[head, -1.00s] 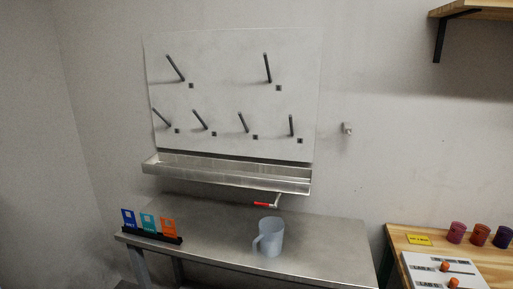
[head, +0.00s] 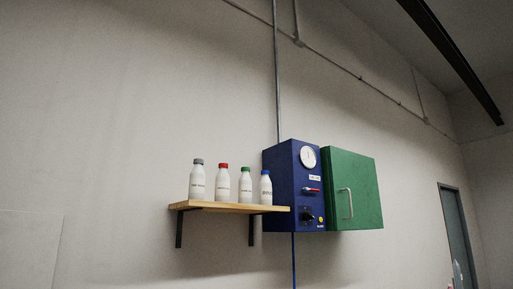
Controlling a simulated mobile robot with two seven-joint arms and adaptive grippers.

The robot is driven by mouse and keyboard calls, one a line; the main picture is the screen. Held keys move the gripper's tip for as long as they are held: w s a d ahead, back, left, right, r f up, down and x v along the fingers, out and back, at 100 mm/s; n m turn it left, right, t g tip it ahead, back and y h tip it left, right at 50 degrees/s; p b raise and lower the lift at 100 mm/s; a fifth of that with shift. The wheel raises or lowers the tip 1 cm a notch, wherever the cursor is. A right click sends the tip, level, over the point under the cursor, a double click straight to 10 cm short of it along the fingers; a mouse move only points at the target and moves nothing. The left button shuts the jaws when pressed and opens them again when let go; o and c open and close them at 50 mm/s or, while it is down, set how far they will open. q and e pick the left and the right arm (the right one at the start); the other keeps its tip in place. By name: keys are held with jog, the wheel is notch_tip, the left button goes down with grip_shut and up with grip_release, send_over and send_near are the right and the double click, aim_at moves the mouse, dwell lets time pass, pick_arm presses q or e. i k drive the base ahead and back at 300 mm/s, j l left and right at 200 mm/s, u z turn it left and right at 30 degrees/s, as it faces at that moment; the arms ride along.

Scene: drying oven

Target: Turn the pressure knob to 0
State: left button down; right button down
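A blue drying oven box (head: 281,190) hangs on the wall right of the picture's middle. Its narrow front panel carries a round white gauge (head: 308,157) at the top, a small red-handled lever (head: 312,190) below it, and a black knob (head: 307,215) near the bottom. The lettering on the panel is too small to read, and I cannot tell the knob's setting. A green door (head: 358,190) with a pale handle (head: 346,204) stands to the right of the panel. Neither of my grippers shows in the head view.
A wooden wall shelf (head: 228,207) with several white bottles (head: 222,184) adjoins the oven's left side. A vertical pipe (head: 277,80) runs up from the oven. A grey-blue room door (head: 457,235) is at the far right. The wall at left is mostly bare.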

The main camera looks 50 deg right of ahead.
aim_at(307, 215)
jog(key=z, duration=1.85)
